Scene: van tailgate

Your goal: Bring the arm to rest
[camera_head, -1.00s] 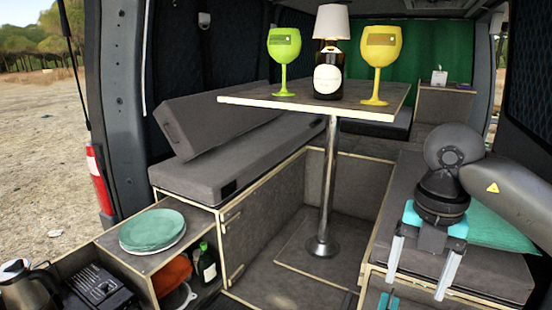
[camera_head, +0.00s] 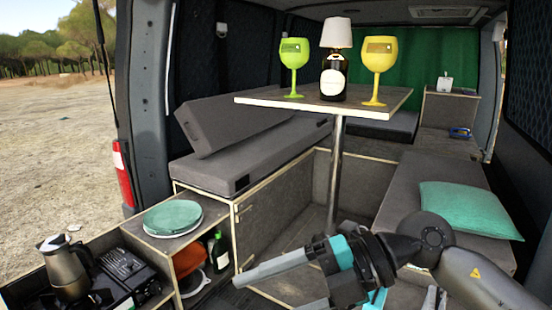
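My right arm comes in from the lower right. My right gripper (camera_head: 278,288) points left, low in front of the van's floor and below the table. Its fingers look spread apart, with nothing seen between them; the lower finger is partly cut off by the bottom edge. My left arm does not clearly show. A small grey and teal piece at the bottom edge, right of the gripper, is too cut off to identify.
The table (camera_head: 270,101) bears a green glass (camera_head: 294,54), a yellow glass (camera_head: 379,56) and a lamp-topped bottle (camera_head: 333,78). Left are plates (camera_head: 173,216), a kettle (camera_head: 63,268) and a stove (camera_head: 122,267). A teal pillow (camera_head: 465,210) lies on the right bench.

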